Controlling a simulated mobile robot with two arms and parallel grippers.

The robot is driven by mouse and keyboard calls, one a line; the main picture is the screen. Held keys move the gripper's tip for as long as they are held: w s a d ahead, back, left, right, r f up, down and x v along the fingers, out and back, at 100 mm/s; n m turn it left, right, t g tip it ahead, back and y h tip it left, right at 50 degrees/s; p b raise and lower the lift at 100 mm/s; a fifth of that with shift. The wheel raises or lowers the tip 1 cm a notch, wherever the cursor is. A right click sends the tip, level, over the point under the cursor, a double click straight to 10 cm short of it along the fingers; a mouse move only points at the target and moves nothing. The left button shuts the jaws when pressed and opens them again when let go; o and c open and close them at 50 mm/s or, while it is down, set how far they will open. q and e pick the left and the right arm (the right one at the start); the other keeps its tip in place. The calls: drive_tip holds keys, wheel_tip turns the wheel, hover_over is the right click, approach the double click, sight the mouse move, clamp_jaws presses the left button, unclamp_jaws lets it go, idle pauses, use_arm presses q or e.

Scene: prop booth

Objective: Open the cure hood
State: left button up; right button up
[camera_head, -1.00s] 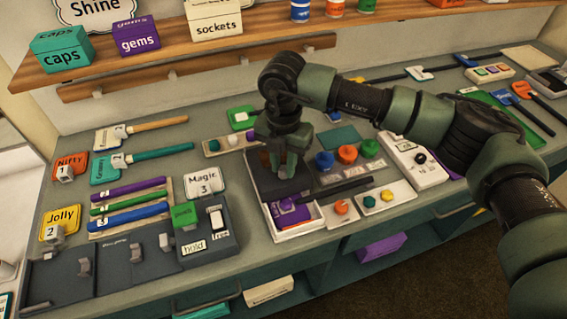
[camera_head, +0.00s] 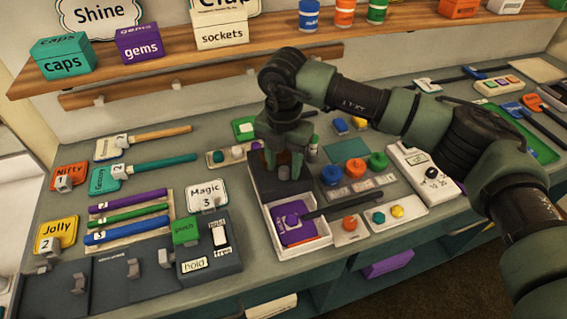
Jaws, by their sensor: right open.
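The likely cure hood is a dark box-like unit (camera_head: 264,190) behind a white tray, with a small brownish upright part (camera_head: 284,172) on it; I cannot tell for certain which part is the lid or handle. My right gripper (camera_head: 283,162) points down over this unit, its green fingers apart on either side of the brownish part. I cannot tell whether they touch it. The gripper and wrist hide much of the unit's back. My left gripper is not in view.
The white tray (camera_head: 322,243) in front holds a purple item (camera_head: 293,222); a dark bar (camera_head: 340,197) extends to its right. A dark switch box (camera_head: 222,262) stands left. A wooden shelf (camera_head: 170,68) runs above.

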wheel_tip(320, 180, up, 7)
drive_tip(key=shift+r+b, duration=0.1)
drive_tip(key=shift+b, duration=0.9)
drive_tip(key=shift+r, duration=0.25)
drive_tip(key=shift+f, duration=0.1)
